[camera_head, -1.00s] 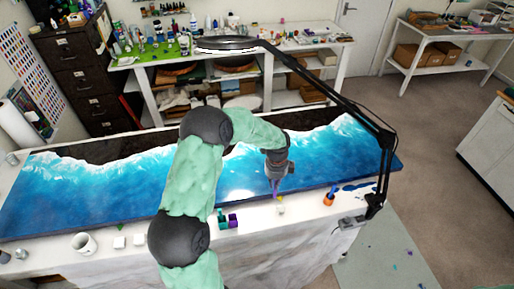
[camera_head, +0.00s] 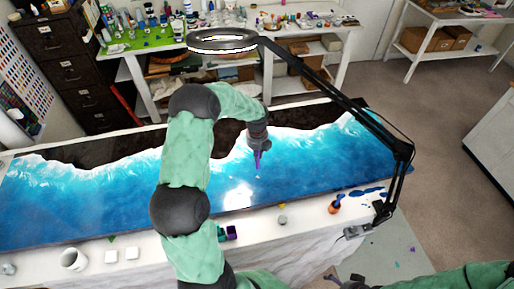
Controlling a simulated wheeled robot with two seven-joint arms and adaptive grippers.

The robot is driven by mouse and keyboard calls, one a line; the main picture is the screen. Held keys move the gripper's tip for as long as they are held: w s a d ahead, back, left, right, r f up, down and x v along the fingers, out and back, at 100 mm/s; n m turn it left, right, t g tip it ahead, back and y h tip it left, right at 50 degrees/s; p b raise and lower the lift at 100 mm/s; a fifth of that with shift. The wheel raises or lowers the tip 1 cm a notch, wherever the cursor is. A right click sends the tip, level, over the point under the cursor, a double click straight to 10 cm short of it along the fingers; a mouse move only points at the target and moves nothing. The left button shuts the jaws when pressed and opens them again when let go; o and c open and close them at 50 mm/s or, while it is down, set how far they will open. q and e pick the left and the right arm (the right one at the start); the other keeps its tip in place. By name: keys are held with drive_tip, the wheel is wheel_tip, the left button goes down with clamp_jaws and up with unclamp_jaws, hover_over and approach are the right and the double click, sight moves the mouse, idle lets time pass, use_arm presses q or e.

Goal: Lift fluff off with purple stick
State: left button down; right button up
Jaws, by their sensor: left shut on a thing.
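My left gripper (camera_head: 257,146) is shut on the purple stick (camera_head: 257,163), which points down over the blue and white resin panel (camera_head: 110,195). A tiny pale speck (camera_head: 258,177) shows just below the stick's tip; it may be the fluff, but it is too small to be sure. I cannot tell whether the tip touches the speck or the panel.
A ring lamp (camera_head: 222,41) on a black jointed arm (camera_head: 335,97) reaches over the panel. A white mug (camera_head: 73,259), two white blocks, green and purple pieces, a small grey cup (camera_head: 282,219) and an orange pot (camera_head: 334,207) line the front edge.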

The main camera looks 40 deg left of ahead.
sight(257, 168)
use_arm(q)
drive_tip(key=shift+s+d+f, duration=0.1)
drive_tip(key=shift+s, duration=0.05)
drive_tip(key=shift+f, duration=0.2)
drive_tip(key=shift+f+b, duration=2)
drive_tip(key=shift+f, duration=0.7)
drive_tip(key=shift+f+b, duration=0.3)
drive_tip(key=shift+f, duration=0.15)
drive_tip(key=shift+r+p, duration=2.15)
drive_tip(key=shift+r, duration=0.9)
drive_tip(key=shift+f, duration=0.1)
